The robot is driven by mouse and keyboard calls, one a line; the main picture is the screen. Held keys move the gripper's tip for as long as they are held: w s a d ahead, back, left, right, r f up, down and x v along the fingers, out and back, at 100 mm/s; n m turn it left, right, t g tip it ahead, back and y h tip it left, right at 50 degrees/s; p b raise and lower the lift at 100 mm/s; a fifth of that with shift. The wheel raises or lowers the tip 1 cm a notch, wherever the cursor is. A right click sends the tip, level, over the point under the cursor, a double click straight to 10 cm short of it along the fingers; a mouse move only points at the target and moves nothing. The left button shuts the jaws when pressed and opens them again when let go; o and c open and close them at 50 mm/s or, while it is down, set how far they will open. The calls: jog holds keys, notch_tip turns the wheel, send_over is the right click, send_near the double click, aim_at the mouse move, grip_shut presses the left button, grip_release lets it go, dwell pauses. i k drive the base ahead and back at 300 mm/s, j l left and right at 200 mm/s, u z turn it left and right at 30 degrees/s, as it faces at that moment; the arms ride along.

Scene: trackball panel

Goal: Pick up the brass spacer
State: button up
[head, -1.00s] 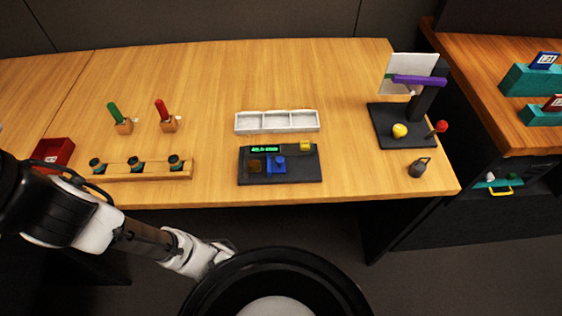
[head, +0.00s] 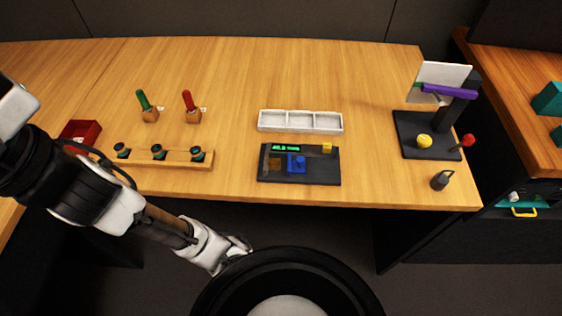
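No part can be told for certain as the brass spacer. A small brownish-gold block (head: 275,161) sits at the left of a dark device (head: 318,174) with a green display, beside a blue part (head: 296,164). It is too small to tell whether it is the spacer. My gripper (head: 240,246) is low in front of the table's front edge, below the tabletop and away from these things. It is partly hidden behind my own round black body part, and its finger opening is not clear.
A white three-compartment tray (head: 342,123) stands behind the device. A wooden rack (head: 180,164), two handled tools and a red bin (head: 95,131) are at left. A black stand (head: 405,123) with a yellow ball (head: 424,140) and a grey weight (head: 441,180) are at right. The table's middle back is clear.

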aim_at(273, 163)
jog(key=k+j+u, duration=0.1)
jog(key=j+u, duration=0.15)
jog(key=j, duration=0.45)
jog(key=j+u, duration=0.2)
jog(key=j, duration=0.5)
jog(key=k, duration=0.05)
